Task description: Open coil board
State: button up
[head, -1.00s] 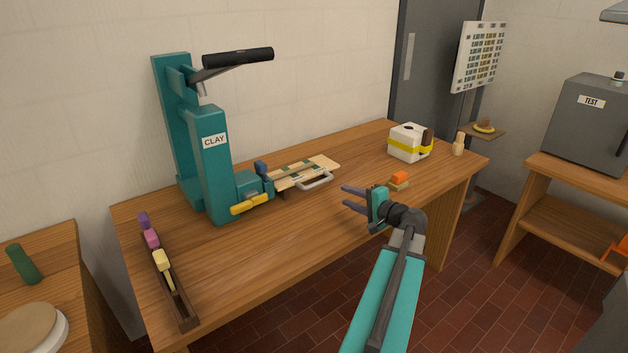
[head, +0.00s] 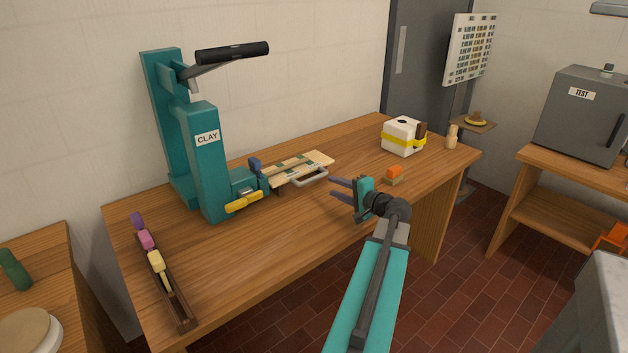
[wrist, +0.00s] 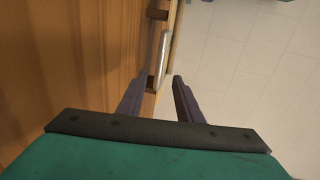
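The coil board (head: 318,161) is a flat pale wooden board with green pieces on it. In the wrist view my gripper (wrist: 158,80) shows a clear gap between the fingers. The pale grey handle (wrist: 161,58) and a wooden edge show beyond the fingertips.
The teal press (head: 208,165) with its black lever stands left of the board, its yellow handle (head: 243,202) low in front. A dark rack (head: 172,295) holds coloured blocks at left. The front tabletop is clear.

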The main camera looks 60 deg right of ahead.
aim_at(316, 179)
jog(key=p+x, duration=0.1)
jog(key=x, duration=1.1)
grip_shut()
